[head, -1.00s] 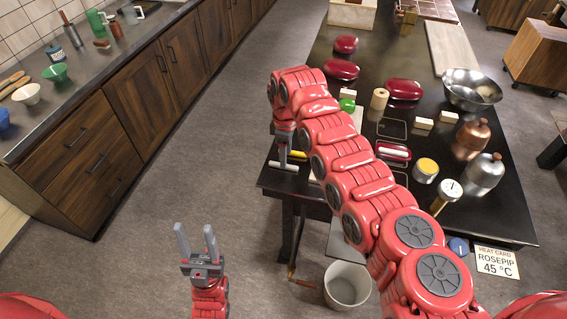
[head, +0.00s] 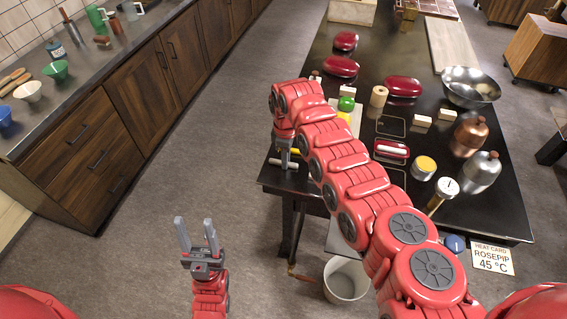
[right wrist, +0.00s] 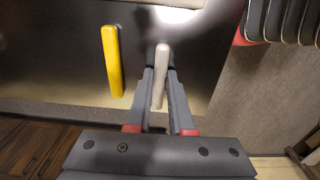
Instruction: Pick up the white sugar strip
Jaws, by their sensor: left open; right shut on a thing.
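The white sugar strip (right wrist: 160,76) sits between the fingers of my right gripper (right wrist: 160,80) in the right wrist view, with its far end sticking out past the tips. In the head view the right gripper (head: 285,160) points down at the table's near left corner, with the pale strip (head: 276,161) across its tips. The gripper is shut on it; I cannot tell whether the strip still touches the table. A yellow strip (right wrist: 112,62) lies to its left in the wrist view. My left gripper (head: 197,240) is open and empty above the floor.
The dark table (head: 450,217) holds red lidded dishes (head: 403,87), a yellow-topped jar (head: 424,167), copper and steel bottles and a metal bowl (head: 470,87). A bucket (head: 345,280) stands below its near edge. Open floor lies left of the table.

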